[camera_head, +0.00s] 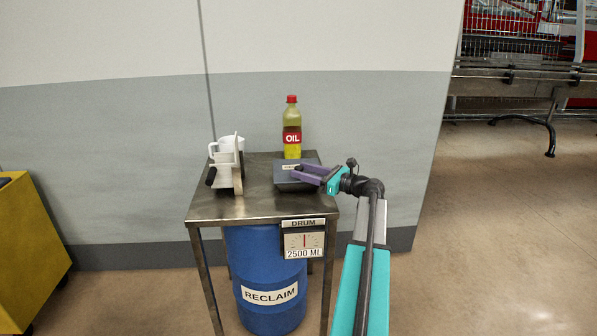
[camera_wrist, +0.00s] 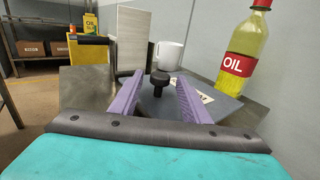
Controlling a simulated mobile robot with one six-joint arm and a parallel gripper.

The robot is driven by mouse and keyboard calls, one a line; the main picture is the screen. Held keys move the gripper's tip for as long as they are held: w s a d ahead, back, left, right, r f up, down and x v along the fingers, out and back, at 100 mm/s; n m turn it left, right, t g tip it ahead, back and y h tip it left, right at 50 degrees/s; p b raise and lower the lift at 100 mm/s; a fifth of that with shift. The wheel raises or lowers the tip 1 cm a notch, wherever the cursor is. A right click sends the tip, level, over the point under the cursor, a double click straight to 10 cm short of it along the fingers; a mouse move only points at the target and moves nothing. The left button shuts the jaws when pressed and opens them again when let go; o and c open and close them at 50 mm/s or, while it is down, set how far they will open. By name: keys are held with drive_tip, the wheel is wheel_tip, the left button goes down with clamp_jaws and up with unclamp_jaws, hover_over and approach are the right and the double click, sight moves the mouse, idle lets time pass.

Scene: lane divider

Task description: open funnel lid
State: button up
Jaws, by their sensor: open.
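The funnel lid is a dark grey flat plate (camera_head: 285,185) with a small white label, at the right side of the metal table top. In the wrist view the lid (camera_wrist: 165,108) lies below and between my fingers, with a black knob (camera_wrist: 160,80) standing up from it. My gripper (camera_head: 302,172) reaches over the lid from the right. Its purple fingers (camera_wrist: 160,76) are apart, one on each side of the knob; I cannot tell whether either touches it. The funnel under the lid is hidden.
An oil bottle (camera_head: 292,135) with a red cap stands behind the lid. A white mug (camera_head: 226,146) and an upright pale panel (camera_head: 238,165) with a black handle stand on the left. A blue drum (camera_head: 268,270) sits under the metal table (camera_head: 220,207), beside a gauge (camera_head: 303,241).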

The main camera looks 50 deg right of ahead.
drive_tip(key=shift+x, duration=1.05)
drive_tip(key=shift+c, duration=0.5)
clamp_jaws()
